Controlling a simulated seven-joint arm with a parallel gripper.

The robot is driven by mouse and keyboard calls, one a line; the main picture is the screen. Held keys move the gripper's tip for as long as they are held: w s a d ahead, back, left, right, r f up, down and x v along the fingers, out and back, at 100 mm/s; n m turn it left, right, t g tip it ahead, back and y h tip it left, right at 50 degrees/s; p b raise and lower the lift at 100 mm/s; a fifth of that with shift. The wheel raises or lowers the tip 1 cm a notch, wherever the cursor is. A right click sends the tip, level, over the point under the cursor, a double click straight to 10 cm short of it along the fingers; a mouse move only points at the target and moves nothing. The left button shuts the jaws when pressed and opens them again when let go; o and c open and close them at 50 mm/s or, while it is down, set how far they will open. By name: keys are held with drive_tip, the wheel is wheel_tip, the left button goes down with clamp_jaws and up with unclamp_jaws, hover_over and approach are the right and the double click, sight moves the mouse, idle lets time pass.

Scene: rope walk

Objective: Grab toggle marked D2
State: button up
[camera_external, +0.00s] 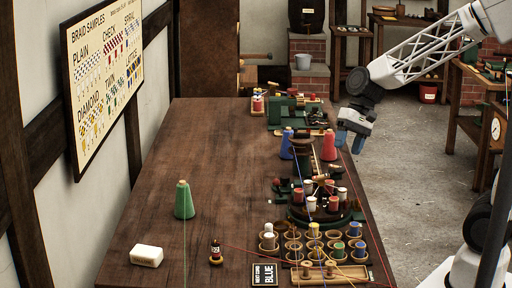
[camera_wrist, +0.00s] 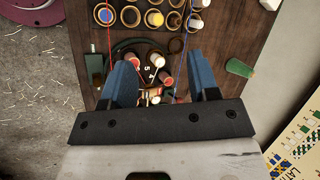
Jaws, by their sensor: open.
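No marking D2 is legible in either view, so I cannot tell which piece is the toggle. My gripper (camera_external: 350,142) hangs in the air at the right edge of the bench, near the red cone. Its blue fingers are apart and empty in the wrist view (camera_wrist: 164,76). Between and beyond them in that view is the round braiding stand with a red-topped bobbin (camera_wrist: 133,62), a white-topped bobbin (camera_wrist: 158,61) and another red one (camera_wrist: 166,79). In the external view the stand's white bobbin (camera_external: 311,203) and red bobbin (camera_external: 333,206) show below and left of my gripper.
A red cone (camera_external: 329,146) and a blue cone (camera_external: 287,145) stand near the stand. Cups of bobbins (camera_external: 313,230) and a wooden tray (camera_external: 353,272) lie at the front right. Strung threads cross the bench. A green cone (camera_external: 184,201) stands left; the bench's left part is mostly clear.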

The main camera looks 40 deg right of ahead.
drive_tip(key=w+a+f+m+g+y, duration=0.1)
drive_tip(key=w+a+f+m+y, duration=0.15)
drive_tip(key=w+a+f, duration=0.45)
drive_tip(key=w+a+f+m+g+y, duration=0.1)
drive_tip(key=w+a+f+m+y, duration=0.15)
drive_tip(key=a, duration=0.95)
drive_tip(key=m+t+y, duration=0.1)
drive_tip(key=m+y, duration=0.2)
drive_tip(key=m, duration=0.4)
approach(213, 249)
drive_tip(key=x, duration=0.2)
drive_tip(key=shift+a+f, duration=0.1)
drive_tip(key=shift+a, duration=0.3)
drive_tip(key=shift+s+a+f+h, duration=0.15)
drive_tip(key=shift+a+f, duration=0.1)
drive_tip(key=shift+a, duration=0.35)
drive_tip(key=shift+s+a+f+h, duration=0.15)
drive_tip(key=shift+a+f, duration=0.1)
drive_tip(key=shift+a, duration=0.35)
drive_tip(key=shift+w, duration=0.1)
drive_tip(key=shift+w+x, duration=0.15)
drive_tip(key=shift+x, duration=1.15)
drive_tip(key=shift+w+x, duration=0.15)
drive_tip(key=shift+x, duration=1.1)
drive_tip(key=shift+s+r, duration=0.15)
drive_tip(key=shift+s, duration=0.05)
drive_tip(key=c, duration=1)
